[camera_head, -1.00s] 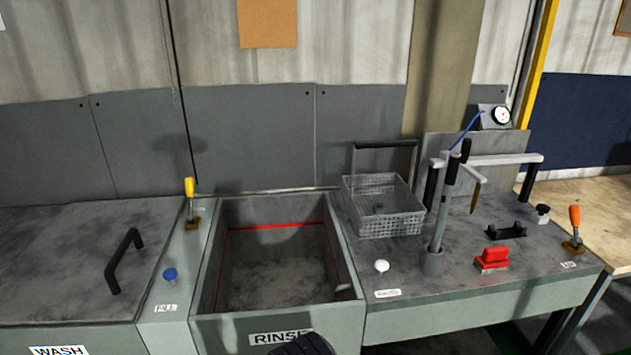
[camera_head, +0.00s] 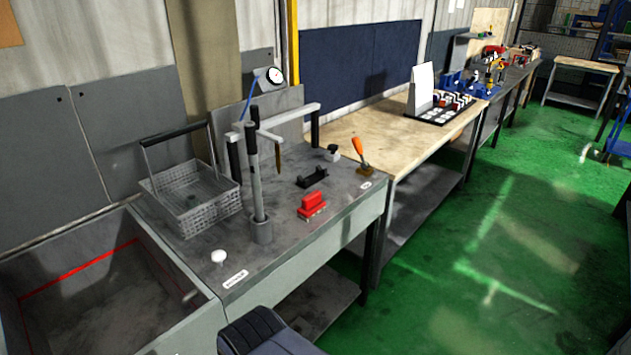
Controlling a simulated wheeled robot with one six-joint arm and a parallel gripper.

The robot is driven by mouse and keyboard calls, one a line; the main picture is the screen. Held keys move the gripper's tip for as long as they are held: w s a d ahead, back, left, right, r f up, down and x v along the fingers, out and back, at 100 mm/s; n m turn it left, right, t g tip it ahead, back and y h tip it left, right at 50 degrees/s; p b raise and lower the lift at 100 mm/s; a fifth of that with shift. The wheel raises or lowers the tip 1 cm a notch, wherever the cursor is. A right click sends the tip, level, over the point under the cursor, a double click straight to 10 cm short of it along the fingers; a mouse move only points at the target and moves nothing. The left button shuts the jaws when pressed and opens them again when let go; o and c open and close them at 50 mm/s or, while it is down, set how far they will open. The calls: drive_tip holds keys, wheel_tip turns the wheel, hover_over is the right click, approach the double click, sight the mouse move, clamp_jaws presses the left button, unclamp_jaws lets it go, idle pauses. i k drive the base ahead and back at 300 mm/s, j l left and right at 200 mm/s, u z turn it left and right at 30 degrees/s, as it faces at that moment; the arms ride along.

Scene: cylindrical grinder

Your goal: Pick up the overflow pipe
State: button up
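An upright grey pipe (camera_head: 255,185) with a dark upper part stands in a round collar on the grey bench top, right of the wire basket. It fits the overflow pipe best, though no label on it can be read. Its lower end is hidden in the collar. A dark part of my own arm shows at the bottom edge, in front of the bench. No fingertips of my gripper show, and nothing is seen touching the pipe.
A wire basket (camera_head: 190,197) stands beside the sink (camera_head: 174,268). A white knob (camera_head: 219,257), a red block (camera_head: 312,205), a black handle (camera_head: 312,177) and an orange-handled lever (camera_head: 361,156) are near the pipe. A white-topped frame (camera_head: 290,120) stands close behind it. Green floor is open at right.

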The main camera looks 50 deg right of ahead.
sight(250, 126)
drive_tip(key=z, duration=1)
